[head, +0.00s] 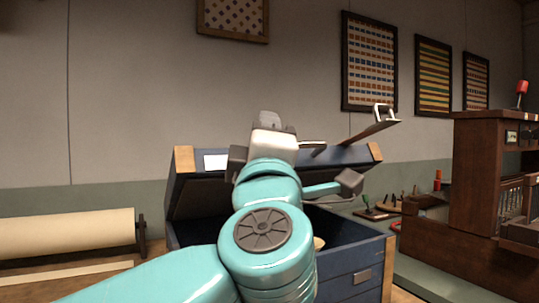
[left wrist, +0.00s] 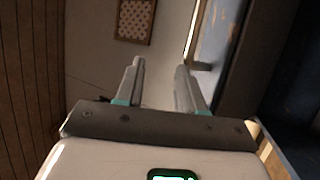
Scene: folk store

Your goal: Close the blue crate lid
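The blue crate (head: 345,262) has wooden corner posts and stands in the middle of the head view. Its lid (head: 203,194) is raised at the back, dark underside facing me. My left arm crosses in front of the crate and hides much of its opening. My left gripper (head: 270,119) is at the lid's upper edge, mostly seen from behind. In the left wrist view my left gripper (left wrist: 160,68) has its two fingers apart with nothing between them. A blue surface, likely the lid (left wrist: 220,45), is right of the fingers; contact is unclear. My right gripper is not in view.
A paper roll (head: 65,234) lies at the left. A wooden cabinet (head: 478,180) stands at the right, with small tools (head: 380,209) between it and the crate. Framed pictures (head: 369,64) hang on the wall.

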